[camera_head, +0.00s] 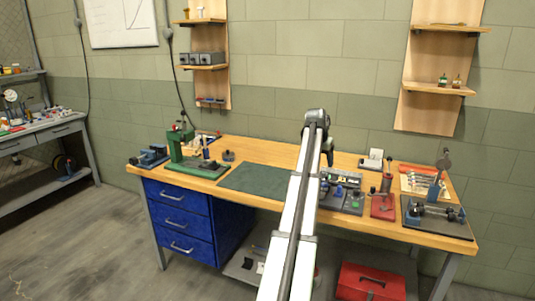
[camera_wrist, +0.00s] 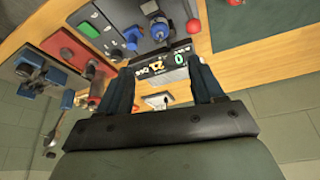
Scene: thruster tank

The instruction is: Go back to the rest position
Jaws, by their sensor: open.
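My arm (camera_head: 302,200) reaches up from the bottom over the wooden workbench (camera_head: 240,148). Its dark upper end (camera_head: 316,118) is over the bench's back edge. My gripper's fingers are hidden or too small to tell in the head view. In the wrist view my gripper (camera_wrist: 163,82) is open, with its two dark fingers apart and nothing held between them. A dark display panel (camera_wrist: 156,71) with a green digit lies beyond the fingertips, seemingly clear of them.
A green press (camera_head: 185,150), a blue vise (camera_head: 149,157) and a green mat (camera_head: 255,180) occupy the bench's left half. A red stand (camera_head: 382,206) and a dark plate (camera_head: 415,222) with a metal device stand right. Wall shelves (camera_head: 437,89) hang behind.

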